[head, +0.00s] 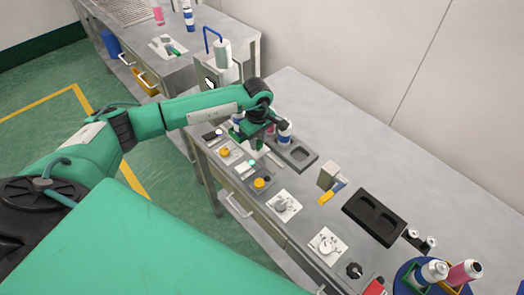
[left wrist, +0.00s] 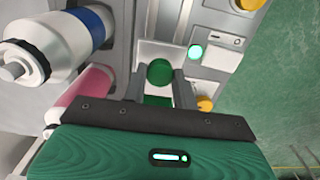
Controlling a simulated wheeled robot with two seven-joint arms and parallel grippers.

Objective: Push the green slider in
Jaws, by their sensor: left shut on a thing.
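The green slider (left wrist: 159,72) shows in the left wrist view as a round green knob in front of a pale plate. My left gripper (left wrist: 159,84) has one finger on each side of it and is shut on it. In the head view my left gripper (head: 256,143) is low over the far part of the long bench and largely hides the slider there. How far in the slider sits cannot be told. My right gripper is not in view.
A white and blue can (left wrist: 62,45) and a pink can (left wrist: 84,93) stand close beside the left gripper. Panels with a lit green button (left wrist: 195,52) and a yellow knob (left wrist: 205,103) are near. A black tray (head: 374,217) lies farther right on the bench (head: 400,165).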

